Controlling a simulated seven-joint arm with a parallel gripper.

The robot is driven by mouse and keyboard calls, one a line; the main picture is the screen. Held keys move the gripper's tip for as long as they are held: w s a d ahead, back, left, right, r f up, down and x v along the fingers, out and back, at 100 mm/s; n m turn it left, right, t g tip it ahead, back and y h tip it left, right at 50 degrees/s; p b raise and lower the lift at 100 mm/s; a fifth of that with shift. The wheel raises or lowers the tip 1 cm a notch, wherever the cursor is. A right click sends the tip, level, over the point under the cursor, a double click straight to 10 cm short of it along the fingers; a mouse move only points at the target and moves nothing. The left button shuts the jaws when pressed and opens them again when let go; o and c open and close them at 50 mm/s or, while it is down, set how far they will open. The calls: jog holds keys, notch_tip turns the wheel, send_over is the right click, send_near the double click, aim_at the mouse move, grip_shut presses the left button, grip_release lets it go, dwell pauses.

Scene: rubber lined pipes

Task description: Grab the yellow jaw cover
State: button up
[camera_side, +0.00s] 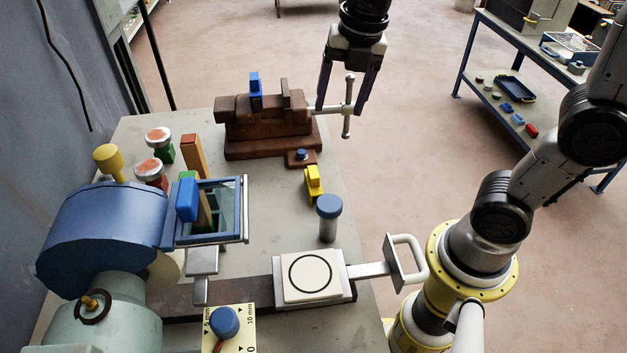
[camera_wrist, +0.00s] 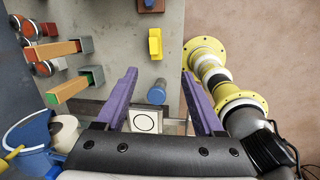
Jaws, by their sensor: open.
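The yellow jaw cover (camera_side: 314,184) lies on the bench top, in front of the brown vise and just behind a blue-capped cylinder. In the wrist view the yellow jaw cover (camera_wrist: 155,44) is near the top middle, ahead of my fingertips and between their lines. In the wrist view my gripper (camera_wrist: 160,72) shows both fingers spread wide. No contact with the jaw cover is visible.
The brown vise (camera_side: 262,137) holds a blue jaw cover (camera_side: 255,84) upright; its T-handle (camera_side: 347,107) sticks out right. The blue-capped cylinder (camera_side: 328,217) stands close to the yellow cover. A blue grinder (camera_side: 108,235) fills the left. Bench space right of the yellow cover is clear.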

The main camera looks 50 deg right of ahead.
jog(key=n+g, duration=0.2)
send_over(313, 171)
notch_tip(313, 171, down, 6)
jog(key=f, duration=0.8)
jog(key=shift+s+a+f, duration=0.15)
jog(key=shift+s+f, duration=0.05)
jog(key=shift+f, duration=0.05)
jog(key=shift+w+f, duration=0.15)
jog(key=shift+f, duration=2.65)
grip_shut()
